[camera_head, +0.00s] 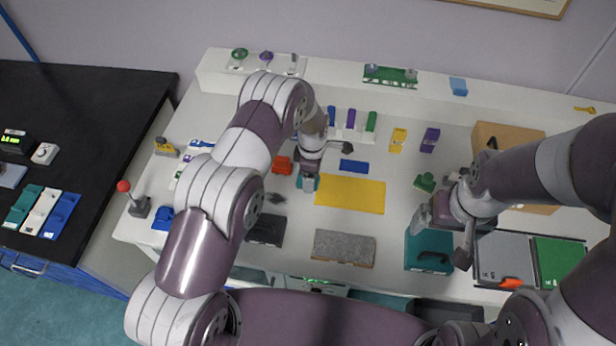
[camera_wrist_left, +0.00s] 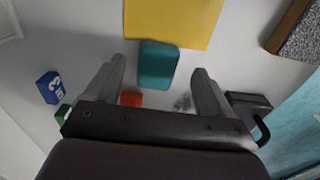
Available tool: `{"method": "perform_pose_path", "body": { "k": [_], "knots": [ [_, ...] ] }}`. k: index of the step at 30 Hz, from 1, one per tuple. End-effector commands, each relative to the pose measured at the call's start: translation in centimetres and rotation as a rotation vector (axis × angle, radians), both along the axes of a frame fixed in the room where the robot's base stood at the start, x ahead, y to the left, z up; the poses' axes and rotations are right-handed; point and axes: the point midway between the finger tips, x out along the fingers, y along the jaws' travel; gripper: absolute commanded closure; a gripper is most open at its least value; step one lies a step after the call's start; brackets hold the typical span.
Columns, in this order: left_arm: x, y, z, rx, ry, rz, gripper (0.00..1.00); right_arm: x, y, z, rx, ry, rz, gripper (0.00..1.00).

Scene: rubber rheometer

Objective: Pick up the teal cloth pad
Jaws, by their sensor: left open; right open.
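The teal cloth pad (camera_wrist_left: 158,64) is a small rounded block lying on the white table, against the edge of the yellow mat (camera_wrist_left: 175,20). In the left wrist view it lies ahead of my left gripper (camera_wrist_left: 160,78), roughly between its two spread fingers, with nothing held. In the head view only a bit of teal shows below my left gripper (camera_head: 308,182), at the left end of the yellow mat (camera_head: 350,194). I cannot tell the height of the fingers above the pad. My right gripper (camera_head: 441,236) is open and empty above the teal case at the right.
A red block (camera_head: 281,165) and a blue bar (camera_head: 354,166) are near the left gripper. A grey sponge-like block (camera_head: 344,248) and a black case (camera_head: 266,231) lie in front. The teal case (camera_head: 428,248) has a black handle. A raised white shelf runs along the back.

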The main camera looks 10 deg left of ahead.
Motion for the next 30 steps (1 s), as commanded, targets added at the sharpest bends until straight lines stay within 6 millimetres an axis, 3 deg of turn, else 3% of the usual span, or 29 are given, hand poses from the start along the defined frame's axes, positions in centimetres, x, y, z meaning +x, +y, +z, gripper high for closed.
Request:
{"method": "perform_pose_path", "body": {
  "k": [1,6,12,18,30],
  "knots": [
    [0.1,0.1,-0.3,0.0,0.003,0.001,0.17,0.0,0.0,1.1,0.0,0.0,0.0,0.01],
    [0.2,0.1,-2.7,0.001,-0.001,0.0,0.17,0.0,0.0,1.4,0.0,0.0,0.0,0.01],
    [0.2,0.1,-2.9,0.001,-0.003,0.0,0.17,0.0,0.0,1.3,0.0,0.0,0.0,0.01],
    [0.2,0.1,-2.8,0.001,-0.002,0.0,0.77,0.0,0.0,1.3,0.0,0.0,0.0,0.01],
    [0.3,0.1,-2.1,0.0,-0.005,0.0,0.77,0.0,0.0,0.8,0.0,0.0,0.0,0.01]
  ]
}}
